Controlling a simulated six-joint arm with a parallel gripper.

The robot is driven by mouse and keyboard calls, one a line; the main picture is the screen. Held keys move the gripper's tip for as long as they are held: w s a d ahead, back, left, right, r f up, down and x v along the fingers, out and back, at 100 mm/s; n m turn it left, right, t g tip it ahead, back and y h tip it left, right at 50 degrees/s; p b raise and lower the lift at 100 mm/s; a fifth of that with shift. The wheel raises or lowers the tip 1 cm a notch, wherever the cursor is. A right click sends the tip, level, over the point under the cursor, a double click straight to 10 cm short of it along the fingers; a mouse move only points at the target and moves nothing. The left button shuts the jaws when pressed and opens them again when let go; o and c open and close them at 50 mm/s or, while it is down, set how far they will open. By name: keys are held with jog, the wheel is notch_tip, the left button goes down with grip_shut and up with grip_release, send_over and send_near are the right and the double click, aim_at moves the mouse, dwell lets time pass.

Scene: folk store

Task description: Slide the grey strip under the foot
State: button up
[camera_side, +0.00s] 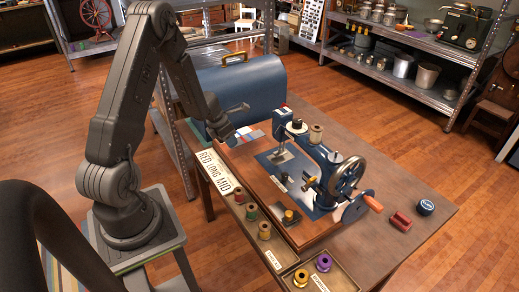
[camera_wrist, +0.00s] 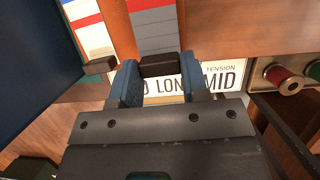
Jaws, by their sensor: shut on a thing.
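In the wrist view, my gripper (camera_wrist: 158,77) has its two blue fingertips either side of the dark end block (camera_wrist: 158,65) of the grey strip (camera_wrist: 152,42). It is shut on that block. The strip runs away from me and has a red band at its far visible part. A second strip (camera_wrist: 92,32), white, red and blue with its own dark block, lies to the left. In the side view, the blue sewing machine (camera_side: 325,178) stands on a wooden board. Its foot (camera_side: 282,154) is right of the strips and my gripper. The strip's far end is not clear.
A sign (camera_side: 222,175) reading RED LONG MID is on the front edge. A tray of thread spools (camera_side: 264,231) runs along the table's near side. A large blue case (camera_side: 240,88) stands behind my gripper.

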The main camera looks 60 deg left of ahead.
jog(key=shift+s+a+r, duration=0.1)
jog(key=shift+s+r, duration=0.05)
jog(key=shift+s, duration=1.05)
jog(key=shift+s+a+r, duration=0.1)
jog(key=shift+s, duration=1.05)
jog(key=d, duration=1.1)
jog(key=shift+d, duration=0.4)
jog(key=shift+s+x, duration=0.15)
jog(key=shift+x, duration=0.7)
jog(key=shift+s+x, duration=0.15)
jog(key=shift+x, duration=0.75)
jog(key=shift+f, duration=0.1)
jog(key=shift+w, duration=0.35)
jog(key=shift+w+f, duration=0.1)
jog(key=shift+w, duration=0.95)
jog(key=shift+w, duration=0.15)
